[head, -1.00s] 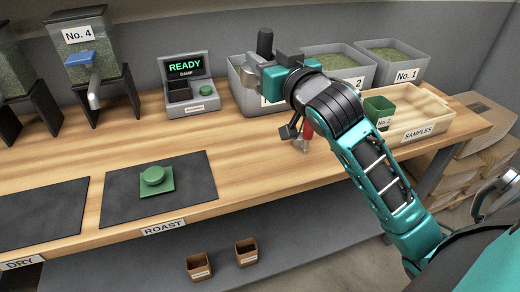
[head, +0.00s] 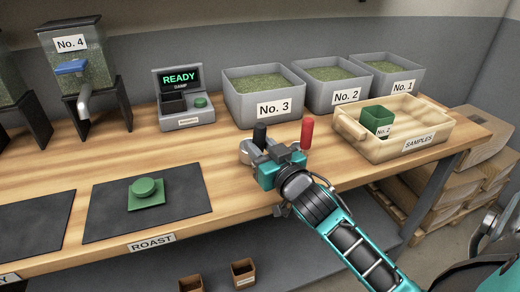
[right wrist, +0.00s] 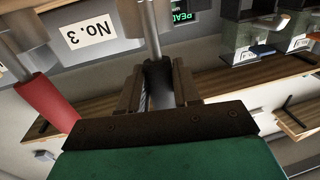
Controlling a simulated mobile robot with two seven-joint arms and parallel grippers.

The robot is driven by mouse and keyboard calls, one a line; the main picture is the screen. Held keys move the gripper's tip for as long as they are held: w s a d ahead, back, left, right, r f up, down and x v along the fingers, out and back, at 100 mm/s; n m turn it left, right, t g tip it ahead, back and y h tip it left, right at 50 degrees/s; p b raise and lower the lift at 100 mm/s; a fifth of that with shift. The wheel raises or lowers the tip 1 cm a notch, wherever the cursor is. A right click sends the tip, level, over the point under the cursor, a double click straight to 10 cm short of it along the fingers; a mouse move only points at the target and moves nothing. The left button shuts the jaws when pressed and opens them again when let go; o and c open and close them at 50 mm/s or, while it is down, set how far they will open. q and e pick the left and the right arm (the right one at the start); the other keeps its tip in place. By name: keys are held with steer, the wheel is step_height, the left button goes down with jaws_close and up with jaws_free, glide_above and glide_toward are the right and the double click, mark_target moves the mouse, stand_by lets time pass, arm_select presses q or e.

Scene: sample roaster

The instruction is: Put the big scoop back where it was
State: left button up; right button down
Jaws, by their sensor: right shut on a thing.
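My right gripper (head: 272,160) is shut on the black-handled scoop (head: 260,135). The handle points up and the metal bowl is low, just above or on the worktop in front of the No. 3 bin; I cannot tell if it touches. In the right wrist view the black handle (right wrist: 158,78) sits between the two fingers. A second scoop with a red handle (head: 306,134) stands upright just right of the gripper; it also shows in the right wrist view (right wrist: 46,100). Which scoop is bigger cannot be told. My left gripper is not in view.
Bins No. 3 (head: 272,108), No. 2 (head: 345,97) and No. 1 (head: 403,87) stand behind. A samples tray (head: 440,128) with a green cup (head: 377,118) is at right.

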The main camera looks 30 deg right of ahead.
steer(key=shift+f, duration=0.2)
steer(key=shift+f, duration=0.15)
steer(key=c, duration=0.8)
jaws_free()
steer(key=shift+f+b, duration=0.1)
steer(key=shift+b, duration=0.55)
steer(key=shift+s+a, duration=0.15)
steer(key=shift+s, duration=2)
steer(key=shift+s+a, duration=0.2)
steer(key=shift+s, duration=1.95)
steer(key=shift+s+a, duration=0.15)
steer(key=shift+s, duration=2)
steer(key=shift+f, duration=0.2)
